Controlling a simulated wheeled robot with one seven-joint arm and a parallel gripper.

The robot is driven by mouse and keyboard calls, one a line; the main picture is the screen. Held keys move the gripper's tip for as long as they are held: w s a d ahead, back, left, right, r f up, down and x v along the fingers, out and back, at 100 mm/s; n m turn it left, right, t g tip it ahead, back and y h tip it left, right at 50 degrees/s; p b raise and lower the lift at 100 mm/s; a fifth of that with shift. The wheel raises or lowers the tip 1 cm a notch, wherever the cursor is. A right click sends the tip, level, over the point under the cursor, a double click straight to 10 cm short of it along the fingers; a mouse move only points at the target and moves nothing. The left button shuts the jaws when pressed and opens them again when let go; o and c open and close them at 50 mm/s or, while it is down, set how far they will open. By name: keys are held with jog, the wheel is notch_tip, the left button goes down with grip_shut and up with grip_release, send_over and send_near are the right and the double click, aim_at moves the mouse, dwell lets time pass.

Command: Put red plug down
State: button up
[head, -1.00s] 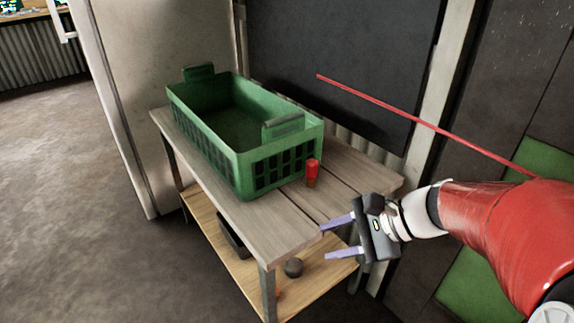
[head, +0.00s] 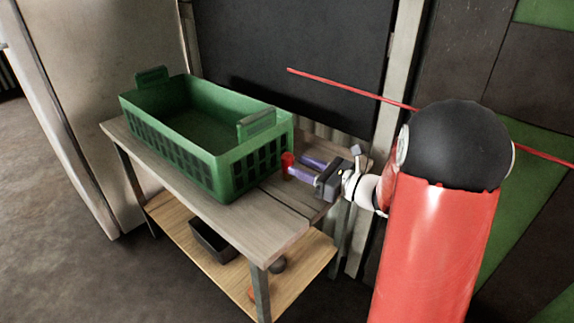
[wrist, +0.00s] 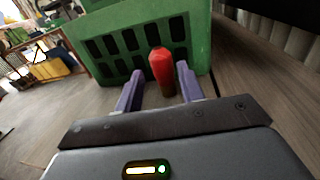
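The red plug (head: 288,161) stands upright on the wooden table (head: 262,222), close to the front side of the green crate. In the wrist view, the red plug (wrist: 161,68) shows a red top and a brownish lower part. My gripper (head: 297,165) is level above the tabletop, with its purple fingers pointing at the plug. In the wrist view, my gripper (wrist: 160,72) is open. The plug appears between the fingertips, nearer the right finger, with gaps visible. Whether either finger touches it I cannot tell.
The green crate (head: 223,177) fills much of the tabletop, just beyond the plug. A lower shelf (head: 205,272) holds a dark box (head: 211,240) and a round dark object (head: 278,264). A dark board (head: 300,50) stands behind. The near table corner is clear.

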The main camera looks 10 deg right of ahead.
aim_at(287, 162)
jog(key=x, duration=0.5)
jog(key=shift+w+f, duration=0.25)
jog(key=c, duration=0.8)
